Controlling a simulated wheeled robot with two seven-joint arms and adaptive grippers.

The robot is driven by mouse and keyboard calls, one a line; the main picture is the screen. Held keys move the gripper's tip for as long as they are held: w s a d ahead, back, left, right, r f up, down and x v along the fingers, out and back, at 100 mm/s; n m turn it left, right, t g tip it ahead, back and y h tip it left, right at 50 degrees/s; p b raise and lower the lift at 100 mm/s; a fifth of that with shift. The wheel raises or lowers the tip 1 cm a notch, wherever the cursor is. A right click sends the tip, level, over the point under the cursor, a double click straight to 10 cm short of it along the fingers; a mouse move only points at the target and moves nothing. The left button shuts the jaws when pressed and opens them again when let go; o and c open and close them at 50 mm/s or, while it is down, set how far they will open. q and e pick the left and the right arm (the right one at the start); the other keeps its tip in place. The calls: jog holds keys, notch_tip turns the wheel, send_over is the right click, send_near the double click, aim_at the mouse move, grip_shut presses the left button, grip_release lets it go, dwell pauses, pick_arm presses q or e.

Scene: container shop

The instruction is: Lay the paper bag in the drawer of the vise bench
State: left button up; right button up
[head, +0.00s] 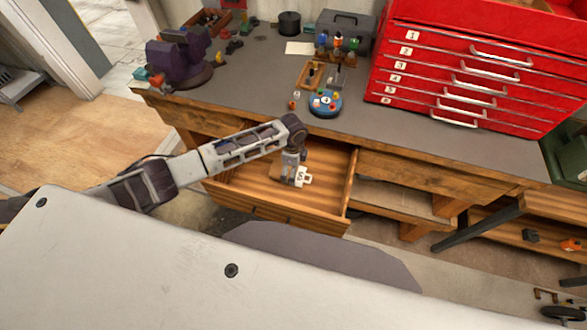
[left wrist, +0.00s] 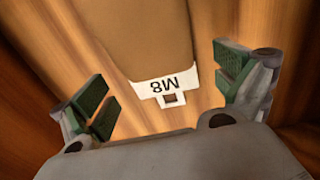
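The paper bag (left wrist: 150,40) is brown with a white label reading M8 (left wrist: 168,87). It lies on the wooden bottom of the pulled-out drawer (head: 327,172) of the vise bench (head: 270,75). In the head view only the white label (head: 304,178) and a little brown show, behind my left gripper (head: 291,176). The left gripper points down into the drawer. In the left wrist view its green-padded fingers (left wrist: 166,92) are spread wide, one on each side of the label end, apart from the bag. My right gripper is not in view.
A purple vise (head: 180,58) stands at the bench's left end. A red drawer cabinet (head: 455,75) stands at the right. A blue round tin (head: 325,104) and a wooden tray (head: 311,74) sit on the top behind the drawer. An open shelf (head: 390,199) is right of the drawer.

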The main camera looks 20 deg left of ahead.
pick_arm(q)
jog(key=shift+r, duration=0.15)
notch_tip(320, 180, up, 12)
dwell(1.0)
jog(key=shift+a, duration=0.1)
dwell(1.0)
